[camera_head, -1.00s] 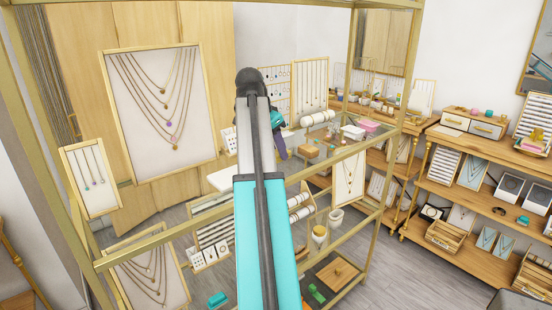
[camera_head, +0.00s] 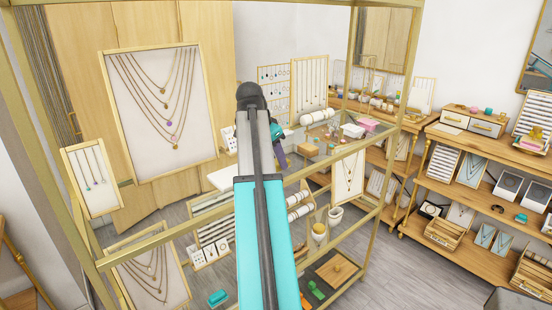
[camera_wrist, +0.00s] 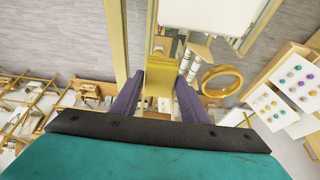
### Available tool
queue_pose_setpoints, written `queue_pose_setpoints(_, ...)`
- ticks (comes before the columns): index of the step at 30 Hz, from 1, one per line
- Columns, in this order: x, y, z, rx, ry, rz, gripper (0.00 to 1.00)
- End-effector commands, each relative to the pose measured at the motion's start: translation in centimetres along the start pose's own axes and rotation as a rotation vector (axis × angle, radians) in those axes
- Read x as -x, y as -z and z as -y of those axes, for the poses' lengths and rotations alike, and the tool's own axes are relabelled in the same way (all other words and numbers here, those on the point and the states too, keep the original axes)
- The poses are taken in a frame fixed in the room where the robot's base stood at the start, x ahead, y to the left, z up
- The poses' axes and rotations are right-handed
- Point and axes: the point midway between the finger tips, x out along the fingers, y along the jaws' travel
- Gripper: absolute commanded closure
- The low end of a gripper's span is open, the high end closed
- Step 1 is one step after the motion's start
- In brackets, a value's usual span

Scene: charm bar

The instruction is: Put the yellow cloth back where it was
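The yellow cloth (camera_wrist: 158,78) shows in the wrist view as a folded, flat-sided yellow piece between the two purple fingers of my gripper (camera_wrist: 158,92). Both fingers touch its sides, so my gripper is shut on it. In the head view, my gripper (camera_head: 279,152) shows small and partly hidden behind my arm, near the glass shelf unit's upper level. I cannot make out the cloth there.
The gold-framed shelf unit (camera_head: 352,150) surrounds the arm's reach, with a vertical post (camera_wrist: 118,40) close left of the fingers. A gold ring (camera_wrist: 222,80) and a white display board (camera_wrist: 290,85) lie to the right. Necklace boards (camera_head: 160,110) stand at left.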

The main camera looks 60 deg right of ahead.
Motion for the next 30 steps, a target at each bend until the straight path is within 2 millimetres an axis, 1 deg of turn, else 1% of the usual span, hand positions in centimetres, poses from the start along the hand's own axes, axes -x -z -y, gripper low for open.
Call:
queue_pose_setpoints(1,0.0,0.0,0.0,0.0,0.0,0.0,0.5)
queue_pose_setpoints(2,0.0,0.0,0.0,0.0,0.0,0.0,0.45)
queue_pose_setpoints(3,0.0,0.0,0.0,0.0,0.0,0.0,0.43)
queue_pose_setpoints(12,0.1,0.0,0.0,0.0,0.0,0.0,0.43)
queue_pose_setpoints(17,0.6,0.1,0.1,0.001,0.001,-0.001,0.43)
queue_pose_setpoints(23,2.1,0.1,0.1,0.001,0.001,-0.001,0.43)
queue_pose_setpoints(30,5.1,0.2,0.2,0.001,0.003,-0.002,0.43)
